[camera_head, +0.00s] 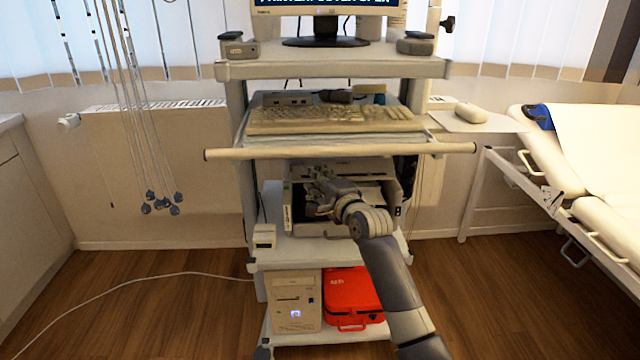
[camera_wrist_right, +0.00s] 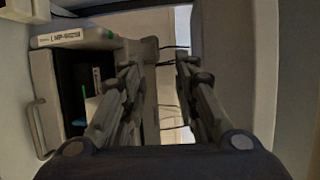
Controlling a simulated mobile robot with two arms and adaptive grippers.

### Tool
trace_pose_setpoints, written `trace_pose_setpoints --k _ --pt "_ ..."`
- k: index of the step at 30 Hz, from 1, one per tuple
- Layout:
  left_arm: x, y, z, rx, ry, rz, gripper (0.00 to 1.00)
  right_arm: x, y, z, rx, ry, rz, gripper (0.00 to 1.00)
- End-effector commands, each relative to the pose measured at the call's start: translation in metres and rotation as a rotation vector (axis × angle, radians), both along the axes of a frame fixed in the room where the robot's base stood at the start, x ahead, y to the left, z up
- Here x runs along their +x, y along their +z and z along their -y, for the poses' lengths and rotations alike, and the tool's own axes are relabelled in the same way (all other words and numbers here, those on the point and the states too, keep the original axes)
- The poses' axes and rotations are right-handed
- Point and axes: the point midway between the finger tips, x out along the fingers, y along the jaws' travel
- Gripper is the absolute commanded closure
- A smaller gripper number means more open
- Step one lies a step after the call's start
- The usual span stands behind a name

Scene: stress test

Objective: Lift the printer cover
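The printer (camera_head: 365,170) stands on the middle shelf of the cart, its dark front opening partly hidden by my right gripper. In the right wrist view the printer (camera_wrist_right: 75,38) is at the left, with a label, a dark open inside and a curved handle. A grey panel (camera_wrist_right: 147,50), perhaps the cover, shows behind and between the fingers. My right gripper (camera_head: 316,192) is at the printer's front left. In the wrist view its fingers (camera_wrist_right: 157,68) are apart with nothing clearly held; I cannot tell whether they touch the printer. My left gripper is out of view.
A pull-out shelf with a keyboard (camera_head: 335,119) and a long white bar (camera_head: 340,151) sits just above the printer. A small white box (camera_head: 264,236) is at the shelf's left. Below are a beige computer (camera_head: 294,301) and a red case (camera_head: 352,297). A bed (camera_head: 590,170) is at right.

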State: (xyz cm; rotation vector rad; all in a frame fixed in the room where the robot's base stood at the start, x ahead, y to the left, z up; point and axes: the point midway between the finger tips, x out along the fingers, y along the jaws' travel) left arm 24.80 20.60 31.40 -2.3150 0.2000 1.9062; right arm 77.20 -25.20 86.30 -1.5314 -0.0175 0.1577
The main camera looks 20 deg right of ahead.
Motion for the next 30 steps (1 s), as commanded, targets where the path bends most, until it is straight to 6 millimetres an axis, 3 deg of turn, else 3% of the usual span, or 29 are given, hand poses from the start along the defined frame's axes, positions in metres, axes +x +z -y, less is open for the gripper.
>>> trace_pose_setpoints --k 7,23,26,29,30 --pt "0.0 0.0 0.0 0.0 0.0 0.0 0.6 -0.017 0.002 0.001 0.0 0.001 0.0 0.72" --pt "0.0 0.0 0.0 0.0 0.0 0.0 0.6 -0.019 0.0 0.001 -0.004 0.002 -0.003 0.72" --pt "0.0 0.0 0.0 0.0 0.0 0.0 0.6 -0.023 -0.021 -0.001 -0.043 0.006 -0.035 0.72" --pt "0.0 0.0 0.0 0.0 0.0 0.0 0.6 -0.035 -0.069 -0.005 -0.145 0.023 -0.106 0.72" --pt "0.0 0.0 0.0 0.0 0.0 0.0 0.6 -0.043 -0.094 -0.007 -0.201 0.035 -0.143 0.72"
